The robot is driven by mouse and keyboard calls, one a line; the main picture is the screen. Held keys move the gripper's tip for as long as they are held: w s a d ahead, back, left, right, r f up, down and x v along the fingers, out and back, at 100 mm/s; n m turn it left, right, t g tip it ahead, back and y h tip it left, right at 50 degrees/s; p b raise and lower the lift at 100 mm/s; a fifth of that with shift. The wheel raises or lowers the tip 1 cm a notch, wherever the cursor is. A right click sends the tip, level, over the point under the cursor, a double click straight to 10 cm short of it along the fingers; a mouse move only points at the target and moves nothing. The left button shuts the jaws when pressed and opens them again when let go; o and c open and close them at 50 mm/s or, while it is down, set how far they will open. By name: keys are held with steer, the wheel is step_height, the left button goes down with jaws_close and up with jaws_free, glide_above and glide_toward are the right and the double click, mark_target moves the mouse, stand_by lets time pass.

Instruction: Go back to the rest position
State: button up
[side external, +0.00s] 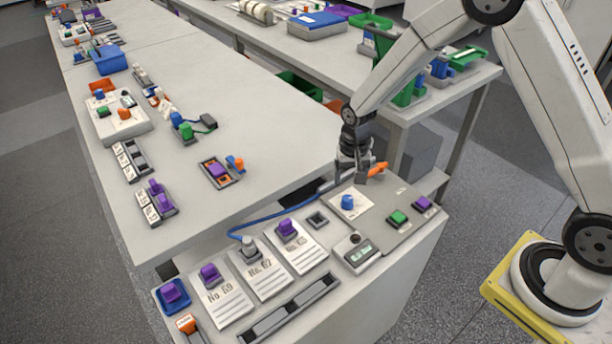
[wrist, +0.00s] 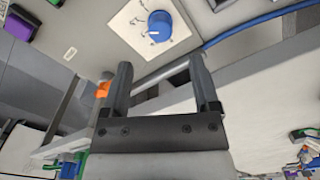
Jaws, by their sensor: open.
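My gripper (side external: 353,172) is at the back edge of the cycler bench, beside the blue knob (side external: 348,202) on its white plate. An orange part (side external: 377,169) shows right beside the fingers in the side view; I cannot tell whether it touches them. In the wrist view, my gripper (wrist: 160,80) has its two dark fingers apart with nothing held between them. The blue knob (wrist: 160,25) lies beyond the fingertips in that view. A blue cable (wrist: 255,30) runs past to the right.
The cycler bench holds a small display (side external: 360,254), a green button (side external: 397,218), a purple button (side external: 423,203) and numbered cards with purple clips. A long table (side external: 260,130) behind carries trays and parts. A second table (side external: 440,97) stands behind my arm.

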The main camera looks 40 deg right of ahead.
steer(key=s+r+n+t, duration=0.1)
steer(key=s+r+n, duration=0.2)
steer(key=s+r, duration=0.2)
steer(key=s+r+n+t, duration=0.1)
steer(key=s+r+n, duration=0.2)
steer(key=s+r, duration=0.3)
steer(key=s, duration=0.5)
steer(key=shift+t, duration=0.3)
